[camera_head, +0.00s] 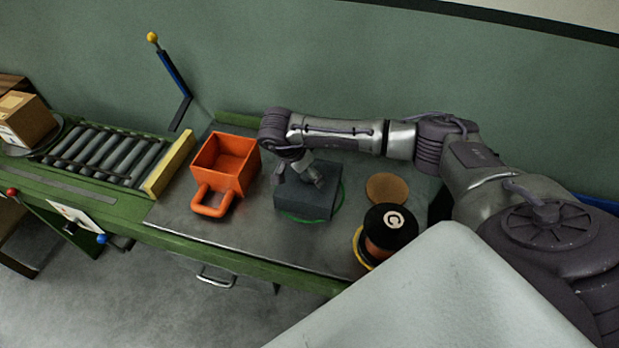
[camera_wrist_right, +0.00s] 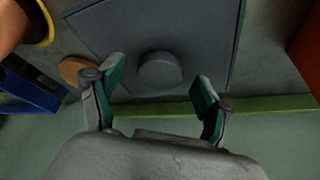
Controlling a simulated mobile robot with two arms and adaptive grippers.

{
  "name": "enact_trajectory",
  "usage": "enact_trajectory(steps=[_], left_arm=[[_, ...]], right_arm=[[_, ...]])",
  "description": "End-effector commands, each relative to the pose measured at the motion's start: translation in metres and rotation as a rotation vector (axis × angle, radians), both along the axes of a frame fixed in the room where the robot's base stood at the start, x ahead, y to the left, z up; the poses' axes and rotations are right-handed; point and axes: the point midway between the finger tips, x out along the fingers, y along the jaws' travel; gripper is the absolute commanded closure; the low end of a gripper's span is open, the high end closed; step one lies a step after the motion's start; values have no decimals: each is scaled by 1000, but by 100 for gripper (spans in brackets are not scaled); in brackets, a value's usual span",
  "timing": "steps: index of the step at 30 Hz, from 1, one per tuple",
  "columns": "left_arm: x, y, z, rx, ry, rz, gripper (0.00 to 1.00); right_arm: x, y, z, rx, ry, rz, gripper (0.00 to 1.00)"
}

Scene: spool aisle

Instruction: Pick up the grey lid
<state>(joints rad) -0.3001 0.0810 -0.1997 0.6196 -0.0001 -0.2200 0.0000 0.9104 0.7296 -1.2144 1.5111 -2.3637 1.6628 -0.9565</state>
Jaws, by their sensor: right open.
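The grey lid (camera_head: 300,203) is the dark grey square top of a block-like shape on the metal worktop, inside a green ring. In the right wrist view the lid (camera_wrist_right: 195,28) fills the top middle and has a round grey knob (camera_wrist_right: 160,72). My right gripper (camera_head: 308,176) is above the lid, pointing down. In the wrist view my right gripper (camera_wrist_right: 156,78) is open, with one finger on each side of the knob. I cannot tell whether the fingers touch it. In the head view the gripper partly hides the lid's top. My left gripper is not in view.
An orange box with a handle (camera_head: 226,165) stands left of the lid. A black-topped spool (camera_head: 388,230) and a brown disc (camera_head: 387,188) are on the right. A roller conveyor (camera_head: 105,157) with a yellow end bar (camera_head: 169,165) lies further left. The wall is close behind.

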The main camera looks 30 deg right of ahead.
Motion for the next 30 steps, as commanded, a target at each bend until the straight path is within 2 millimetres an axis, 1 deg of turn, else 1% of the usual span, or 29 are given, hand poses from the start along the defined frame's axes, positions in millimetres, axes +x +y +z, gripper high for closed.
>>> enact_trajectory(steps=[2, 3, 8, 15, 17, 25, 28, 30], left_arm=[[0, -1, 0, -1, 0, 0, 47], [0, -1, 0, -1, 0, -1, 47], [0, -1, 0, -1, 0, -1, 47], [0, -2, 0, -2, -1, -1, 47], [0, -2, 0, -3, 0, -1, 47], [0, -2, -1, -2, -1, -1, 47], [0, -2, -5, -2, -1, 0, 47], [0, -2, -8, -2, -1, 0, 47]], right_arm=[[0, 0, 0, 0, 0, 0, 22], [0, 0, 0, 0, 0, 0, 24], [0, 0, 0, 0, 0, 0, 50], [0, 1, 0, 0, 0, 0, 90], [0, 1, 0, 0, 0, 0, 100], [1, 0, 3, 0, -1, -1, 100], [1, 1, 12, 1, -4, 1, 100], [2, 0, 24, 1, -6, 0, 100]])
